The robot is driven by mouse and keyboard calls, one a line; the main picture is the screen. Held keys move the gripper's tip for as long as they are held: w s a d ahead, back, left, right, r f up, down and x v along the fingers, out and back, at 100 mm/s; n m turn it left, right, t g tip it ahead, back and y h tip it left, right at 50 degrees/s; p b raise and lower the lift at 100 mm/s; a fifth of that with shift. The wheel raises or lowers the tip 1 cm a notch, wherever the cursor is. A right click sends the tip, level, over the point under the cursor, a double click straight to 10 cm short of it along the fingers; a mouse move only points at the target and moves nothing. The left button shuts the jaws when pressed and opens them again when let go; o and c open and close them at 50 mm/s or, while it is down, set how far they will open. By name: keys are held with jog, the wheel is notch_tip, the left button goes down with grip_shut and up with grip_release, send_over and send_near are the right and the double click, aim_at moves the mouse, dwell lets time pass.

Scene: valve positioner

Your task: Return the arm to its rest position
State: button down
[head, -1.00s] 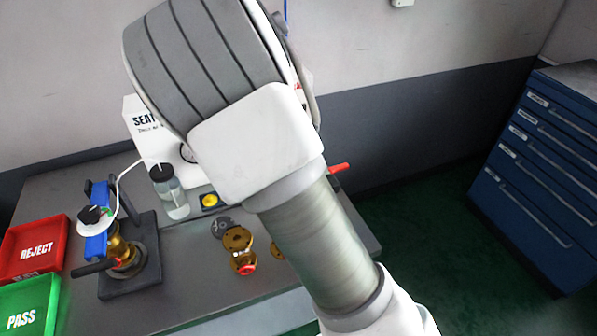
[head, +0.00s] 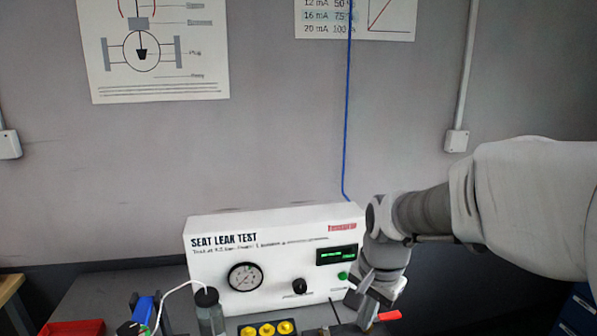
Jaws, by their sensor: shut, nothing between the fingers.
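My arm (head: 530,205) reaches in from the right edge of the head view and bends down at the wrist (head: 385,265). My gripper (head: 366,308) points down at the right front corner of the white seat leak test box (head: 215,262). It is shut and empty. Its fingertips are small and dark here, near the bottom edge of the picture. Whether it touches the box or the bench cannot be told.
A red handle (head: 389,316) shows right beside my gripper. A clear bottle (head: 209,313) with a white tube, yellow round parts (head: 267,330), a blue part (head: 143,310) and a red bin (head: 75,328) line the bottom.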

jog(key=s+d+r+n+t, duration=0.1)
jog(key=s+r+n, duration=0.3)
jog(key=s, duration=0.3)
jog(key=s+d+r+n+t, duration=0.1)
jog(key=s+r+n+t, duration=0.1)
jog(key=s+r+n, duration=0.2)
jog(key=s, duration=0.3)
jog(key=shift+s+n+t+h, duration=0.3)
jog(key=shift+s+n, duration=0.05)
jog(key=shift+n, duration=0.05)
